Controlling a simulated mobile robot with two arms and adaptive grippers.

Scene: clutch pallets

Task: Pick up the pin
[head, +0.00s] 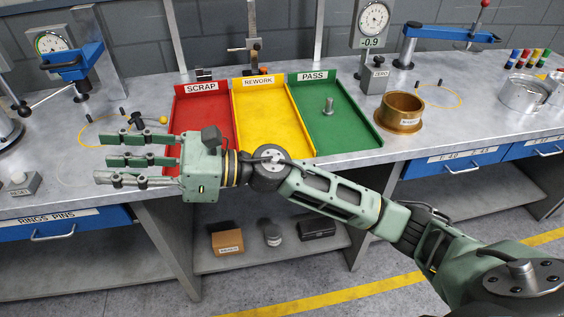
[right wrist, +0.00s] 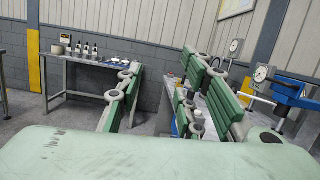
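A short grey metal pin (head: 328,106) with a wider head or base stands in the green PASS tray (head: 350,134), towards its upper middle. My right gripper (head: 112,160) reaches across the front edge of the bench, its fingers pointing left, in front of and to the left of the red SCRAP tray. It is well apart from the pin. Its fingers are spread and empty; in the right wrist view the gripper (right wrist: 160,95) also shows a clear gap between them. The pin does not show in the right wrist view. My left gripper is in neither view.
The red SCRAP tray (head: 203,88) and yellow REWORK tray (head: 262,120) adjoin the PASS tray. A brass ring (head: 398,112) stands right of it, below a dial gauge (head: 373,20). Blue clamp fixtures (head: 72,65) (head: 450,33) flank the trays. A blue RINGS PINS drawer (head: 60,224) is below.

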